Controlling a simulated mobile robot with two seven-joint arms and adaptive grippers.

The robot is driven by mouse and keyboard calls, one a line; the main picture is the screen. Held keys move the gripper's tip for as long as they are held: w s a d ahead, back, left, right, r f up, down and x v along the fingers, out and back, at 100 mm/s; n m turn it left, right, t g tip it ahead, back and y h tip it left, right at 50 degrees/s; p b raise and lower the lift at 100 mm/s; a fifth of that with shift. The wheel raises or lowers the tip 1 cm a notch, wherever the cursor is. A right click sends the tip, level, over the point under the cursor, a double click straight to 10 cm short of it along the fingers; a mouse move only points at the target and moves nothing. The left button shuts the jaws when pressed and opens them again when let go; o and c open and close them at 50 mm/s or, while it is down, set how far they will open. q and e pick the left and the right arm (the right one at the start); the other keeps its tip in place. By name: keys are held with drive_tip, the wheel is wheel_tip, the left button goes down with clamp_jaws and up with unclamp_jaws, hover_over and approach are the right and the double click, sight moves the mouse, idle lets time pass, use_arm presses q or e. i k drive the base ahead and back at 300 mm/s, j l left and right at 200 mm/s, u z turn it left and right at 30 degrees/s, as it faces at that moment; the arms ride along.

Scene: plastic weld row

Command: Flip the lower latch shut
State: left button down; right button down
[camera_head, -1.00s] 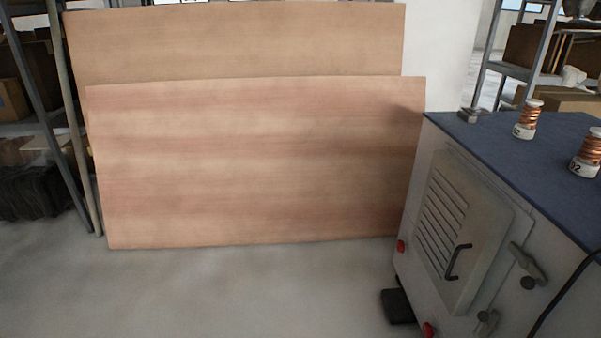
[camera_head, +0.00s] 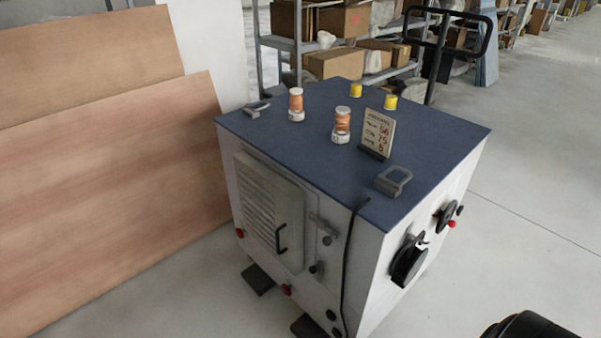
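A white cabinet with a blue top stands in the middle of the view. On its left face is a louvred door (camera_head: 268,210) with a dark bar handle (camera_head: 281,239). The door lies against or close to the face; I cannot tell if it is fully closed. Right of the door are an upper latch (camera_head: 322,226), whose arm slants across the face, and a smaller lower latch (camera_head: 317,268). The lower latch is too small to tell whether it is open or shut. Neither of my grippers is in view.
A black cable (camera_head: 350,250) hangs right of the latches. Wooden panels (camera_head: 110,180) lean at left. A dark rounded part shows at bottom right. Floor is clear at right.

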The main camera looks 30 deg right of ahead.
sight(317, 274)
drive_tip(key=z, duration=1.15)
